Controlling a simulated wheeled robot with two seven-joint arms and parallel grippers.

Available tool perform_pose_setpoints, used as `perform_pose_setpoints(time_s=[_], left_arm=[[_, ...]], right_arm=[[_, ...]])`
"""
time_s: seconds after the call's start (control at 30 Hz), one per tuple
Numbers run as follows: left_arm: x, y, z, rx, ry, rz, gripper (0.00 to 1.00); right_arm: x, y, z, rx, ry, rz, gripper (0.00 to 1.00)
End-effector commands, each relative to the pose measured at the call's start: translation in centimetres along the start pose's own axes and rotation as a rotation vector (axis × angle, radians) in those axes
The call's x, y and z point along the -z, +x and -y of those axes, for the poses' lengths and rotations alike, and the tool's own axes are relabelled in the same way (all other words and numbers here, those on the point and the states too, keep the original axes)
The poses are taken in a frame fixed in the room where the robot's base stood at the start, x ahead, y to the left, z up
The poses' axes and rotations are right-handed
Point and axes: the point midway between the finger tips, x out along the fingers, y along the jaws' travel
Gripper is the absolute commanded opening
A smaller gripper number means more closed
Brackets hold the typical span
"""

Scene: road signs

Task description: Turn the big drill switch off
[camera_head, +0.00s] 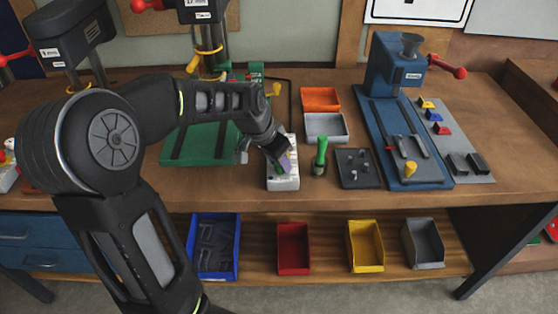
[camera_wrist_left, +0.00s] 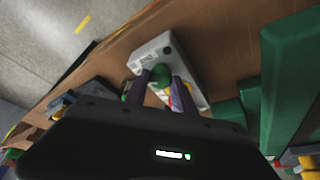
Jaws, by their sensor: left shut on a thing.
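A white switch box (camera_head: 284,183) stands near the front of the workbench, right of the green drill base. In the left wrist view, the white box (camera_wrist_left: 152,50) lies tilted across the picture with a green knob (camera_wrist_left: 162,76) on it. My left gripper (camera_head: 283,163) reaches down over the box from the left. In the wrist view, the left gripper's fingers (camera_wrist_left: 163,84) are on both sides of the green knob and shut on it. The fingers hide part of the box's top and most of its markings. My right gripper is not in view.
A green-handled tool (camera_head: 320,158) stands just right of the box. Beyond it are a dark tray (camera_head: 347,178), a grey bin (camera_head: 337,138), an orange bin (camera_head: 320,99) and a blue drill press (camera_head: 393,68). The green drill base (camera_head: 205,155) is partly behind my arm.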

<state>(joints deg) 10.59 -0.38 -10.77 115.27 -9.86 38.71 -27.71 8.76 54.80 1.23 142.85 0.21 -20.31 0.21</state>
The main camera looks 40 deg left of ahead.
Motion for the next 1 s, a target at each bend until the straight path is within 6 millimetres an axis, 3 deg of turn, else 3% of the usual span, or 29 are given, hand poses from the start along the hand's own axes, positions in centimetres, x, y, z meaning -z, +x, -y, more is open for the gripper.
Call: perform_pose_setpoints(time_s=[0.17, 0.2, 0.43, 0.77, 1.0], left_arm=[[0.0, 0.0, 0.0, 0.001, 0.002, 0.0, 0.0], [0.0, 0.0, 0.0, 0.001, 0.002, 0.0, 0.31], [0.0, 0.0, 0.0, 0.001, 0.001, 0.0, 0.5], [0.0, -0.2, 0.0, 0.001, 0.0, -0.001, 0.51], [0.0, -3.0, 0.1, 0.004, 0.0, -0.004, 0.51]], right_arm=[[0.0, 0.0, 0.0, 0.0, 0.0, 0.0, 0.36], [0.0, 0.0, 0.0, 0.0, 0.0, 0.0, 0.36], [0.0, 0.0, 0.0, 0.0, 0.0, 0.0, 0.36], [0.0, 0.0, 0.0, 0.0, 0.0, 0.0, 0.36], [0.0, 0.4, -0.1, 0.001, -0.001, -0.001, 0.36]])
